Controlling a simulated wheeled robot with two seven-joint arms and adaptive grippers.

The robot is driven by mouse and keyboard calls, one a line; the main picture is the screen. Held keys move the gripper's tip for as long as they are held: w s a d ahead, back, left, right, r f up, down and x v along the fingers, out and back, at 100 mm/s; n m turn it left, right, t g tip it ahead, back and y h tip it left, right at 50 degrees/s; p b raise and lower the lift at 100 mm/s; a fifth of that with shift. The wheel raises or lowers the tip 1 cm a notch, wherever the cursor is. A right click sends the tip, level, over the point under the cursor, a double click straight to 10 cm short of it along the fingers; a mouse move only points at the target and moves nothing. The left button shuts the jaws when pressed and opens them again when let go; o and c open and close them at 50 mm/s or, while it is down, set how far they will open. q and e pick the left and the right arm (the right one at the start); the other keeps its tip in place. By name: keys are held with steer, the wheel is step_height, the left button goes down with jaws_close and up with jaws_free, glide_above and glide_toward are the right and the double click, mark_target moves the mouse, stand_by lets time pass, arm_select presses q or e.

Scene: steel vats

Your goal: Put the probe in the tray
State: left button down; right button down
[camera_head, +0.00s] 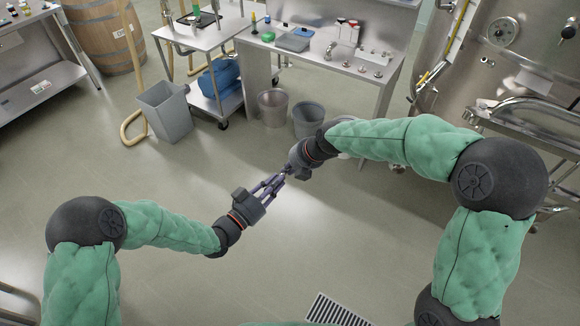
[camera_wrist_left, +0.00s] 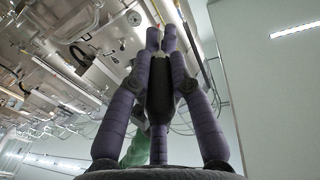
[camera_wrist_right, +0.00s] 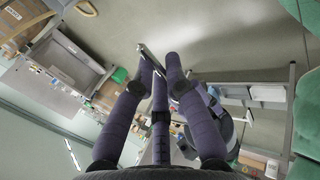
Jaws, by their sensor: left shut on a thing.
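My left gripper (camera_head: 274,184) is in the middle of the head view, above open floor. Its fingers are closed around a dark piece, apparently the probe (camera_wrist_left: 160,88), in the left wrist view. In the right wrist view a thin grey rod, seemingly the probe's shaft (camera_wrist_right: 150,58), runs between the fingertips of my right gripper (camera_wrist_right: 160,62). The right gripper meets the left one tip to tip; whether it grips the rod is unclear. A shallow blue-grey tray (camera_head: 293,41) lies on the steel bench. A dark tray (camera_head: 199,19) sits on the trolley; I cannot tell which is meant.
The steel bench (camera_head: 376,71) holds bottles and a tap. Two bins (camera_head: 308,120) stand below it. A grey bin (camera_head: 166,112) and the trolley (camera_head: 210,40) stand left, a steel vat (camera_head: 500,60) right. The floor around my grippers is clear.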

arm_select(q)
steer(key=c, duration=1)
jaws_free()
steer(key=shift+c, duration=0.2)
steer(key=v, duration=1.2)
step_height(320, 180, down, 19)
steer(key=n+g+y, duration=0.6)
steer(key=n, duration=0.1)
steer(key=s+d+f+n+g+y, duration=0.2)
steer(key=s+f+n+g, duration=0.1)
steer(key=s+f+g, duration=0.5)
steer(key=s+f, duration=0.2)
steer(key=s, duration=0.2)
steer(key=shift+s+d+f, duration=0.25)
steer(key=shift+d, duration=0.15)
